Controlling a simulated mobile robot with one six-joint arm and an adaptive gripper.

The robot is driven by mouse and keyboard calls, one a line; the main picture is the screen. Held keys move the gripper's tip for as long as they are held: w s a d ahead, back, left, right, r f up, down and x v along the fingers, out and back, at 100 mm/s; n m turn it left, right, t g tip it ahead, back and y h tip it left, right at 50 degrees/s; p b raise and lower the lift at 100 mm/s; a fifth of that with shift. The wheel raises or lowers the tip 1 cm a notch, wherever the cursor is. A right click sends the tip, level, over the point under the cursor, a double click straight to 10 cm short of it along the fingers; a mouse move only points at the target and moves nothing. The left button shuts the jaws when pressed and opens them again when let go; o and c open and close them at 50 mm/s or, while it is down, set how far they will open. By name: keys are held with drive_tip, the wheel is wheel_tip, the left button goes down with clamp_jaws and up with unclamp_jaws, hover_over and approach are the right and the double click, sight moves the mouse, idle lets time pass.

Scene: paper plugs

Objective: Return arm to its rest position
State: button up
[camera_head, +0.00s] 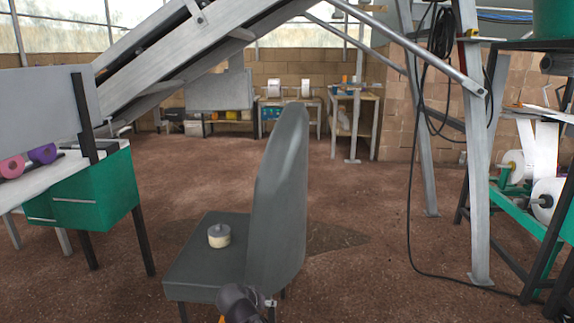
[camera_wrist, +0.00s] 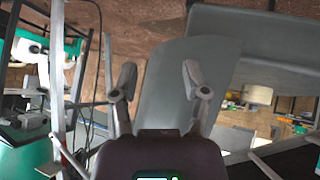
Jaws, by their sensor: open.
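My gripper (camera_wrist: 158,72) shows in the wrist view with its two fingers wide apart and nothing between them. The grey chair back stands beyond the fingers in that view. In the head view, a dark part of my arm shows at the bottom edge, in front of the chair; the rest of my arm is out of the picture.
A grey chair (camera_head: 280,200) stands close in front, with a small pale roll (camera_head: 219,236) on its seat. A green-sided table (camera_head: 95,190) is at left, a green machine frame (camera_head: 515,215) at right. A sloping conveyor (camera_head: 190,50) crosses above. Brown floor (camera_head: 370,200) is open behind.

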drive_tip(key=s+d+f+n+g+y, duration=0.1)
drive_tip(key=s+d+g, duration=0.25)
drive_tip(key=d, duration=0.45)
drive_tip(key=s+d+f+g+y+p, duration=0.15)
drive_tip(key=s+d, duration=0.25)
drive_tip(key=d, duration=0.4)
drive_tip(key=s+d+f+n+g+y+b, duration=0.1)
drive_tip(key=s+d+f+g+y, duration=0.15)
drive_tip(key=d, duration=0.55)
wheel_tip(320, 180, up, 38)
drive_tip(key=p, duration=3.8)
drive_tip(key=shift+s+a+h, duration=0.2)
drive_tip(key=shift+s+h, duration=0.15)
drive_tip(key=shift+h, duration=0.05)
drive_tip(key=shift+r, duration=0.1)
